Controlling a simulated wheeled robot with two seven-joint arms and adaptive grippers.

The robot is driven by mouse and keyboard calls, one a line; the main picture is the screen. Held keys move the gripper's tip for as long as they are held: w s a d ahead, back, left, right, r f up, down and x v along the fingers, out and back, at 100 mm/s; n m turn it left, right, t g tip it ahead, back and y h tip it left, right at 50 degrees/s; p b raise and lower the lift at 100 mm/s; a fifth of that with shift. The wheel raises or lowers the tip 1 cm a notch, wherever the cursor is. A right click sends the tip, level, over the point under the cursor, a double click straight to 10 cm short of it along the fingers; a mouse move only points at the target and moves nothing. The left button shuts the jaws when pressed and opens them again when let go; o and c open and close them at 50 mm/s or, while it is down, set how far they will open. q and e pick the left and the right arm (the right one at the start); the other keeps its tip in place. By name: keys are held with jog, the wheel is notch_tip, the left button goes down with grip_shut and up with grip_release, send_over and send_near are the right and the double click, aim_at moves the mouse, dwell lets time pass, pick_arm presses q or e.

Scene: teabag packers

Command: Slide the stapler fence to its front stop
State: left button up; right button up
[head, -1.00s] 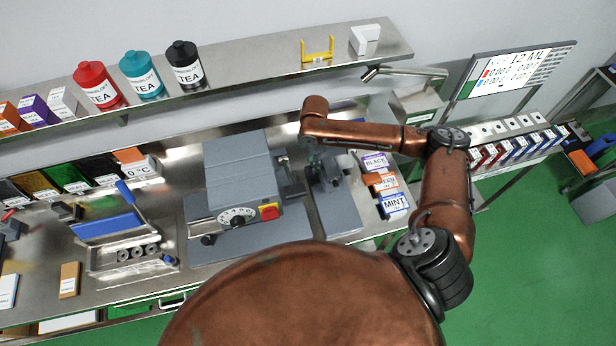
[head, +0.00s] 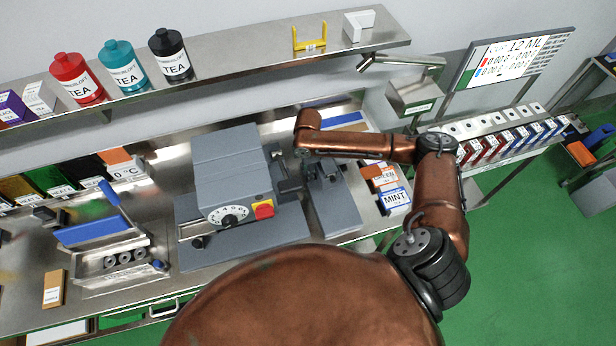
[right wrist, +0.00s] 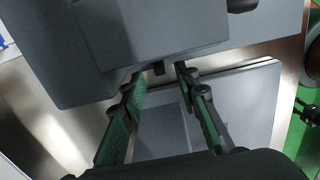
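A large grey machine (head: 228,165) with a white dial and a red switch stands on a grey base plate on the steel bench. A smaller dark grey device (head: 335,198) with its own flat plate stands just right of it. I cannot tell for certain which part is the stapler fence. My right gripper (right wrist: 160,75) is open, pointing at the grey bodies, with a small dark tab (right wrist: 158,68) between or just beyond its fingertips; contact is unclear. In the head view my right forearm largely hides this gripper.
A blue-handled device (head: 100,230) stands on the bench at left. Labelled boxes (head: 394,199) sit right of the smaller device, close to my right arm. A shelf (head: 220,68) with tea jars runs behind. A dispenser (head: 415,95) stands at back right.

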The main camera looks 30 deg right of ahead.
jog(key=shift+f, duration=2.15)
grip_shut()
